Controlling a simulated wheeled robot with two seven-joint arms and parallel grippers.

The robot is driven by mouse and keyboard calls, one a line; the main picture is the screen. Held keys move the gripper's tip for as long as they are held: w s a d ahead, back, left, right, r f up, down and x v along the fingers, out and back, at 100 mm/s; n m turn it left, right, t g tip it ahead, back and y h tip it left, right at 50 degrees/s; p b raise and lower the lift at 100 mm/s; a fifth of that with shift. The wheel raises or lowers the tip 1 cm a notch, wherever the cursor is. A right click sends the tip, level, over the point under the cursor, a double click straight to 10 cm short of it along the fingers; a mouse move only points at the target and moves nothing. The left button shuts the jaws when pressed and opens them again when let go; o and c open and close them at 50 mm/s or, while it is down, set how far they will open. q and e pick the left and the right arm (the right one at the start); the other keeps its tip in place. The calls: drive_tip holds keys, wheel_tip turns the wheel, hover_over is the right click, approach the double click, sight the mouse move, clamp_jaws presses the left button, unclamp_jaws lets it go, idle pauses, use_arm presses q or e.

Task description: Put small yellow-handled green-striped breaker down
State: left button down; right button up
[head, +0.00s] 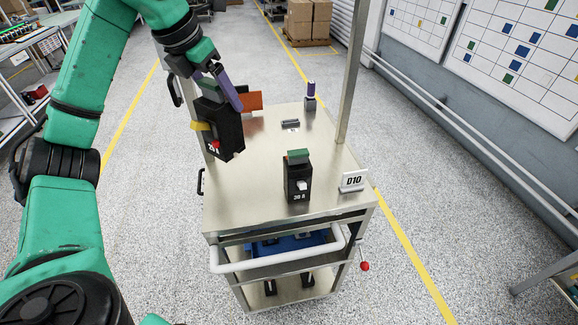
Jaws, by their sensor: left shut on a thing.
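My left gripper (224,97) comes down from the top left and is shut on a black breaker (226,135). This breaker has a yellow handle on its left side, a red part and a white label low on its front. It hangs slightly tilted over the left part of the steel cart top (255,195); a gap below it is hard to judge. A second black breaker (298,184) with a green top, white lever and "30 A" label stands upright on the cart, right of the held one. My right gripper is not in view.
A "D10" sign (352,181) stands at the cart's right edge. A small dark block (290,123), an orange piece (252,102) and a purple-topped item (310,96) are toward the back. A metal post rises at the right. The front-left top is clear.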

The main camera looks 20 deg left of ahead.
sight(225, 141)
use_arm(q)
wheel_tip(225, 141, down, 4)
drive_tip(key=b, duration=0.2)
drive_tip(key=shift+r+b, duration=0.2)
drive_tip(key=shift+b, duration=0.1)
drive_tip(key=f, duration=0.2)
drive_tip(key=f+b, duration=0.1)
drive_tip(key=f, duration=0.2)
drive_tip(key=s+f, duration=0.1)
drive_tip(key=f, duration=0.1)
drive_tip(key=shift+a+f+b, duration=0.2)
drive_tip(key=shift+b, duration=0.2)
wheel_tip(225, 141, down, 8)
drive_tip(key=b, duration=0.1)
drive_tip(key=shift+w+f+b, duration=0.2)
drive_tip(key=shift+b, duration=0.1)
drive_tip(key=shift+d, duration=0.1)
unclamp_jaws()
drive_tip(key=shift+f, duration=0.1)
